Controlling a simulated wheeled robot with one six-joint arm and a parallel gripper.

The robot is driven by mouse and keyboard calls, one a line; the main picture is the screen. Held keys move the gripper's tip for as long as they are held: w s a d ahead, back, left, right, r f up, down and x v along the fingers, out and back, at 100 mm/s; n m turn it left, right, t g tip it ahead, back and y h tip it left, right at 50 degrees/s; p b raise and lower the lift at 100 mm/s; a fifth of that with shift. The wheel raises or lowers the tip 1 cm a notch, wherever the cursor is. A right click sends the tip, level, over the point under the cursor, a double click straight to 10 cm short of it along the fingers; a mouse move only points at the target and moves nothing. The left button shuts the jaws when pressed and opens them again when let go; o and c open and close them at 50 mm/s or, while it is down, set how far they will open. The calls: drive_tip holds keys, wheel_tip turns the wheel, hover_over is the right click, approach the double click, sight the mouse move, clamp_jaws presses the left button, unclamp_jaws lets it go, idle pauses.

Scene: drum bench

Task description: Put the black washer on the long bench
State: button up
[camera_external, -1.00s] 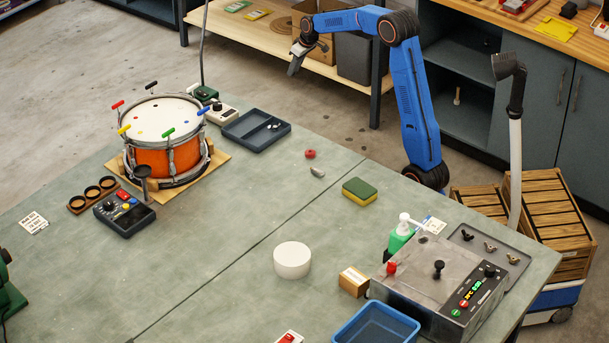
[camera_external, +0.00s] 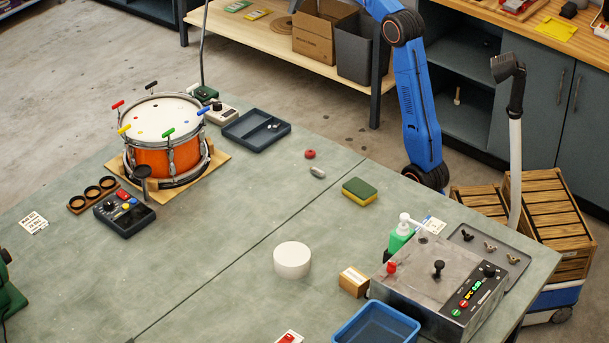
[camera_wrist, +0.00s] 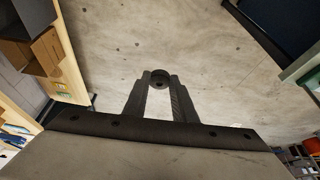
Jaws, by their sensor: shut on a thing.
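In the wrist view my gripper (camera_wrist: 159,82) is shut on the black washer (camera_wrist: 159,75), a small dark ring held at the fingertips above the concrete floor. In the outside view my gripper is above the top edge of the picture, so the washer is hidden there. The large grey-green bench (camera_external: 215,245) with the drum fills the front. A pale wooden bench-like shelf (camera_external: 265,45) stands at the back. I cannot tell from the pictures which of these is the long bench.
The orange drum (camera_external: 165,160), a blue tray (camera_external: 256,131), a sponge (camera_external: 359,191), a white roll (camera_external: 292,260) and a metal control box (camera_external: 440,280) stand on the grey-green bench. A cardboard box (camera_external: 322,32) and a dark bin (camera_external: 362,48) stand on the wooden shelf.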

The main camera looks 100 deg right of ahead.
wheel_tip(320, 180, up, 14)
drive_tip(key=w+a+n+t+y, duration=0.15)
drive_tip(key=w+a+n, duration=0.45)
drive_tip(key=w+a, duration=2.05)
drive_tip(key=w+a+n+y, duration=0.2)
drive_tip(key=w+a+n, duration=0.1)
drive_tip(key=a, duration=1.7)
drive_tip(key=w+a+n+y, duration=0.1)
drive_tip(key=w+a+n, duration=0.2)
drive_tip(key=a, duration=1.8)
drive_tip(key=s+a+n+g+y, duration=0.1)
drive_tip(key=s+a+n, duration=0.35)
drive_tip(key=a, duration=1.25)
drive_tip(key=s+a+n+g+y, duration=0.15)
drive_tip(key=s+a, duration=0.65)
drive_tip(key=a, duration=1)
drive_tip(key=s+a+f+n+g, duration=0.2)
drive_tip(key=s+a+n, duration=0.5)
drive_tip(key=s+a, duration=2.05)
drive_tip(key=f, duration=0.8)
drive_tip(key=s+d+f, duration=0.1)
drive_tip(key=f, duration=1.7)
drive_tip(key=shift+s+d+f, duration=0.2)
drive_tip(key=shift+s+f, duration=0.05)
drive_tip(key=shift+s, duration=0.05)
